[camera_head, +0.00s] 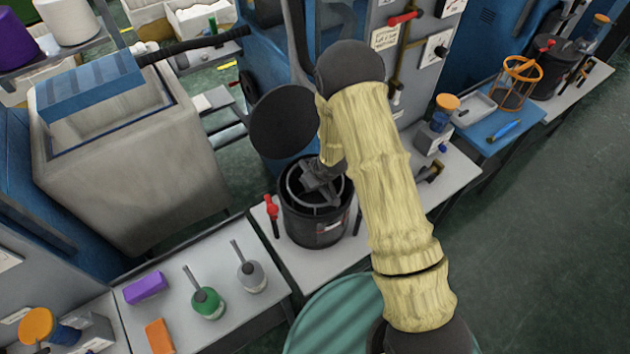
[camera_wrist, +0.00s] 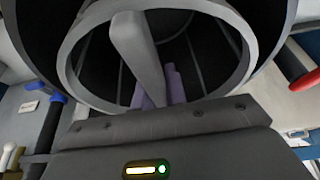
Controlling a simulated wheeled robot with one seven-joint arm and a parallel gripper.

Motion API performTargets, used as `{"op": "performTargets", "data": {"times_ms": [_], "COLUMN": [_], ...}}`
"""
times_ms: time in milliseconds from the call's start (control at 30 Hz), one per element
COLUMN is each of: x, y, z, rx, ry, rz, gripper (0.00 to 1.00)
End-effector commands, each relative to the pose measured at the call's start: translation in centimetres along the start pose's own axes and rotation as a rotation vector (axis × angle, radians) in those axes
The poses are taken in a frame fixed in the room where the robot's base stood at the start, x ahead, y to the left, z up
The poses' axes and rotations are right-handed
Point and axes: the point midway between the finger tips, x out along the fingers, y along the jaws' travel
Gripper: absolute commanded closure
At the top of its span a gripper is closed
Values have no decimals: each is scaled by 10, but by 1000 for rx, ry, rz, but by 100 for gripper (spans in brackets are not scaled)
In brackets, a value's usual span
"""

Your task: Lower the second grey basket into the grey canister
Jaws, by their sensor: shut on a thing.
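The grey canister (camera_head: 318,228) is a dark, upright drum on the bench with its round lid (camera_head: 283,122) swung open behind it. My gripper (camera_head: 320,182) is over its mouth, shut on the handle of the grey basket (camera_head: 320,209). The basket's grey rim shows within the canister's opening. In the wrist view the basket's ring (camera_wrist: 72,60) and handle bar (camera_wrist: 138,52) are close in front of my gripper (camera_wrist: 152,108), with purple pieces (camera_wrist: 172,86) seen inside. The dark canister wall (camera_wrist: 35,35) surrounds the ring. The basket's bottom is hidden.
A red-handled clamp (camera_head: 272,212) stands at the canister's left. An orange basket (camera_head: 516,84) and another dark canister (camera_head: 556,66) are at far right. A pale tub (camera_head: 130,175) stands left.

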Motion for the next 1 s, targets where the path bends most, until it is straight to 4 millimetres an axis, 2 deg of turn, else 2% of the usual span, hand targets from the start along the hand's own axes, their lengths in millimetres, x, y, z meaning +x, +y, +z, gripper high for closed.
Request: {"op": "performTargets", "data": {"times_ms": [33, 400, 867, 900, 1000], "x": [7, 33, 38, 38, 38], "y": [0, 0, 0, 0, 0], "z": [3, 14, 16, 16, 16], "rx": [0, 0, -1, -1, -1], "ry": [0, 0, 0, 0, 0], "rz": [0, 0, 0, 0, 0], "gripper": [100, 100, 100, 81, 61]}}
